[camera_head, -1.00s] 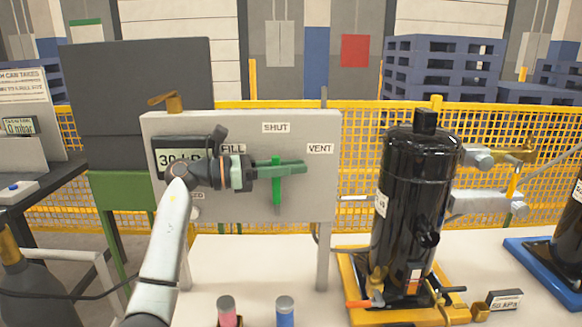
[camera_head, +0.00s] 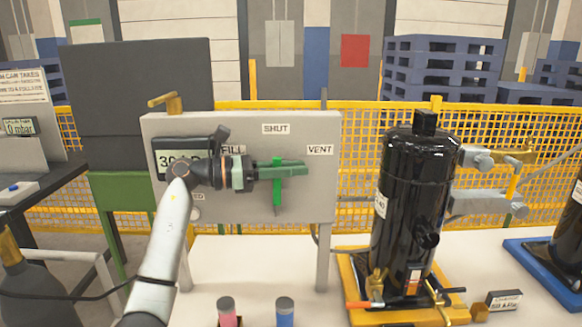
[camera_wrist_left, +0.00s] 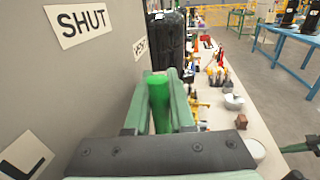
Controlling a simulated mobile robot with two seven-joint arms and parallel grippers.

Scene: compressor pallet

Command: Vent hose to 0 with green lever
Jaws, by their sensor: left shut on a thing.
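The green lever (camera_head: 277,188) is on the grey panel (camera_head: 320,190) and hangs roughly straight down in the head view, below the SHUT label (camera_head: 276,128). My left gripper (camera_head: 292,168) is shut on the lever near its top. In the left wrist view the green lever (camera_wrist_left: 160,100) stands between my two green fingers. The VENT label (camera_head: 320,149) is to the right and the FILL label (camera_head: 232,149) is partly behind my arm. A display on the panel (camera_head: 168,160) reads about 30, the rest covered by my wrist.
A black compressor (camera_head: 408,200) stands on a yellow pallet (camera_head: 360,312) right of the panel. A red-bodied cylinder (camera_head: 228,312) and a blue one (camera_head: 285,312) stand on the bench in front.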

